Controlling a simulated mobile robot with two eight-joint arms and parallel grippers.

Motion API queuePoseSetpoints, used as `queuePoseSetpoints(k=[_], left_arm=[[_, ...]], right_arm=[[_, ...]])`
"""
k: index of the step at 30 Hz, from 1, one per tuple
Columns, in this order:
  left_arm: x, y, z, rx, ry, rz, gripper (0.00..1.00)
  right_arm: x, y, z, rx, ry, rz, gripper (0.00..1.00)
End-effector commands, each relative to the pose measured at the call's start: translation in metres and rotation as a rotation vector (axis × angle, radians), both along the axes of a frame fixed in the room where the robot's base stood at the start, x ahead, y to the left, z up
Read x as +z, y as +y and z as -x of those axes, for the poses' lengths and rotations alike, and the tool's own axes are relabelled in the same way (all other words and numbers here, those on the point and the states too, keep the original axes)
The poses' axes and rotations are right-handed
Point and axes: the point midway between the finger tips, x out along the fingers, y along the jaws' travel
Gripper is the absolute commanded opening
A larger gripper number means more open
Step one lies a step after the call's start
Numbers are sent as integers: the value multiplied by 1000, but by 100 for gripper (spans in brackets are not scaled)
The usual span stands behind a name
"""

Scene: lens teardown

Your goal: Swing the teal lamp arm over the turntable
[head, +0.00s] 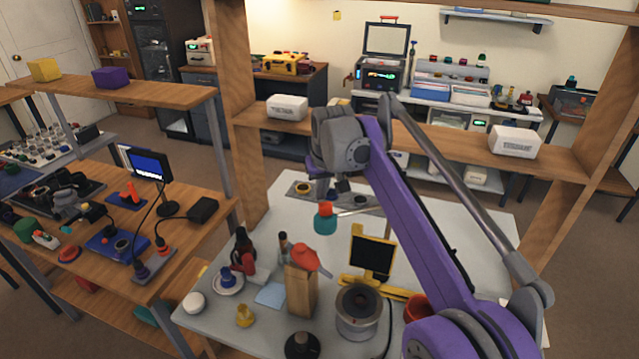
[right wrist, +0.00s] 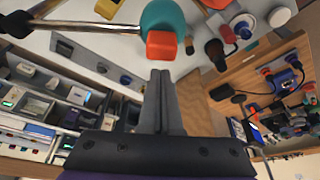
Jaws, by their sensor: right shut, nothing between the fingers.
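The teal lamp head (head: 325,224) with its red-orange block (head: 325,208) hangs above the back of the grey table in the head view. Its thin silver arm (head: 362,209) runs off to the right. In the right wrist view the teal head (right wrist: 162,14) and red block (right wrist: 161,45) lie just beyond my fingertips. My right gripper (right wrist: 160,74) is shut and empty, close to the block; I cannot tell whether they touch. In the head view it is mostly hidden under my wrist. A grey round unit (head: 358,318), apparently the turntable, stands at the table's front, apart from the lamp head.
A yellow stand with a dark panel (head: 372,252) stands behind the round unit. The table (head: 460,240) is clearer at the right rear.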

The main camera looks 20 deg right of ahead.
Motion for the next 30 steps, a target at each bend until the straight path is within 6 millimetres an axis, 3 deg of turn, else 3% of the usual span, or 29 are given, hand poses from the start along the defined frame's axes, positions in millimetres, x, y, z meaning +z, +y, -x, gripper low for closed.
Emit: queuePoseSetpoints(k=[6, 22, 30], left_arm=[[-1, 0, 1, 0, 1, 0, 50], [-2, 0, 1, 0, 1, 0, 50], [-4, 0, 1, 0, 3, 0, 50]], right_arm=[[0, 0, 12, 0, 0, 0, 0], [1, 0, 18, 19, 0, -1, 0], [0, -1, 43, 150, 1, 0, 0]])
